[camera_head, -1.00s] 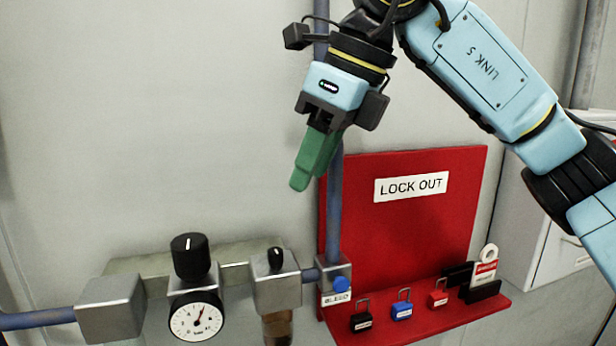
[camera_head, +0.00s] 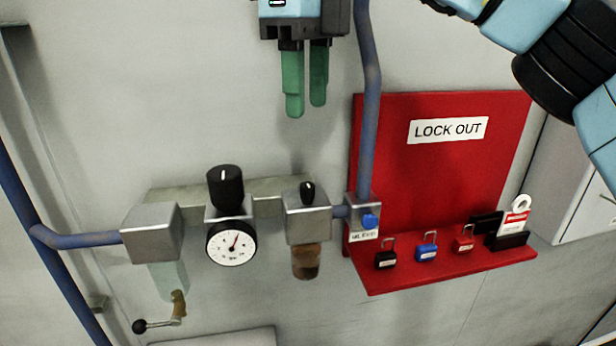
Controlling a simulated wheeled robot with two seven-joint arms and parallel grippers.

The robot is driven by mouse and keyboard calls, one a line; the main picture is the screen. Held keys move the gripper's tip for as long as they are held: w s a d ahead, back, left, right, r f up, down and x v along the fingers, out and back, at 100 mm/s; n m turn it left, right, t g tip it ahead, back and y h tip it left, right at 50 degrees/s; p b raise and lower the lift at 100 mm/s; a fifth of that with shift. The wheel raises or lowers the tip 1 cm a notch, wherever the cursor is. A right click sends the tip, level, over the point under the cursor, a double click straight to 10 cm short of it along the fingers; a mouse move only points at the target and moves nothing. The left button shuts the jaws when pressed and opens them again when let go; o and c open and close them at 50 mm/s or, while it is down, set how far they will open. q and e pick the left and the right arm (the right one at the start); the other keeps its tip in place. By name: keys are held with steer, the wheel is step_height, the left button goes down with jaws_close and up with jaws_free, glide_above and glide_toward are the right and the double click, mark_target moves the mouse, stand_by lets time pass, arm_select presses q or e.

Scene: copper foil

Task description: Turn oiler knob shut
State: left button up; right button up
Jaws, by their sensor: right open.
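The oiler (camera_head: 307,226) is a grey metal block with a brown bowl under it, at the right part of the air line unit on the wall. Its small black knob (camera_head: 307,193) with a white mark stands on top. My right gripper (camera_head: 304,107) points down above the knob, well clear of it. Its two green fingers are apart with nothing between them. My left gripper is not in view.
A larger black regulator knob (camera_head: 225,187) and a gauge (camera_head: 231,243) sit left of the oiler. A blue bleed knob (camera_head: 370,221), a vertical pipe (camera_head: 368,130) and a red lockout board (camera_head: 440,180) with padlocks are to the right.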

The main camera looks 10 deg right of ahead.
mark_target(308, 184)
step_height(308, 184, down, 12)
steer(key=shift+f+b, duration=0.2)
steer(key=shift+b, duration=0.4)
jaws_close()
steer(key=shift+n, duration=0.4)
